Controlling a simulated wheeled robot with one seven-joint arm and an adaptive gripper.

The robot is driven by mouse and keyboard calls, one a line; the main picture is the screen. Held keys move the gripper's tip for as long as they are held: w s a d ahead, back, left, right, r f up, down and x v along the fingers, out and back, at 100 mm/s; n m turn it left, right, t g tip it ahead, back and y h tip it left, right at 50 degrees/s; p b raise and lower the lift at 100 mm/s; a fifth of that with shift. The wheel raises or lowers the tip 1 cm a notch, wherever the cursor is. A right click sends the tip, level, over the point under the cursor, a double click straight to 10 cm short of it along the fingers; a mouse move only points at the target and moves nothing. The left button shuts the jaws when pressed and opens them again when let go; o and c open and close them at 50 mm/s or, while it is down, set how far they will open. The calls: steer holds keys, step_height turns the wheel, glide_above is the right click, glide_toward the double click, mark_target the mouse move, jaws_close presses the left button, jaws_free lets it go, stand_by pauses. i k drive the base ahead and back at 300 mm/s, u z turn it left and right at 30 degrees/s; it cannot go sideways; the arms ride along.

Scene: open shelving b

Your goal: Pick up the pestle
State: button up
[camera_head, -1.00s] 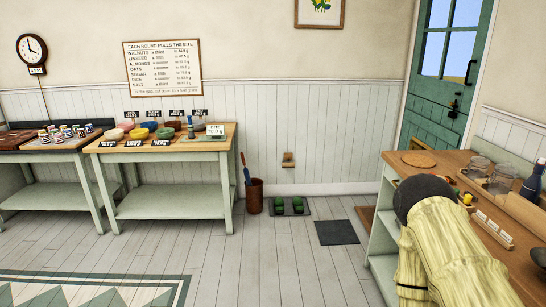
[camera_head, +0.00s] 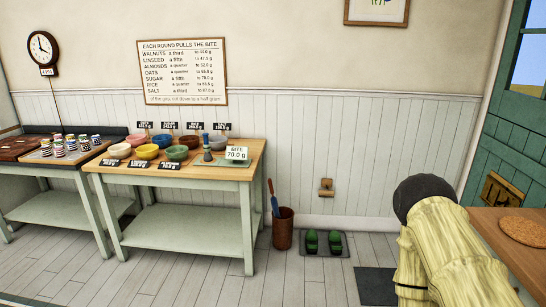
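I cannot make out a pestle for certain. A small dark upright thing (camera_head: 207,148) stands on the wooden-topped table (camera_head: 215,170), left of the display card reading 70.0 g (camera_head: 237,154). My arm, in a pale yellow sleeve with a dark round joint, shows at the lower right. My gripper is out of view, and the arm is well apart from the table.
A brown bin (camera_head: 283,230) with a blue-handled tool stands right of the table. A dark mat with green shoes (camera_head: 323,243) and a dark floor mat (camera_head: 375,286) lie further right. A wooden counter (camera_head: 500,255) with a round cork mat (camera_head: 524,231) is at the right. Floor in front is open.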

mark_target(207, 158)
steer(key=u, duration=0.3)
steer(key=i, duration=1.6)
steer(key=u, duration=0.4)
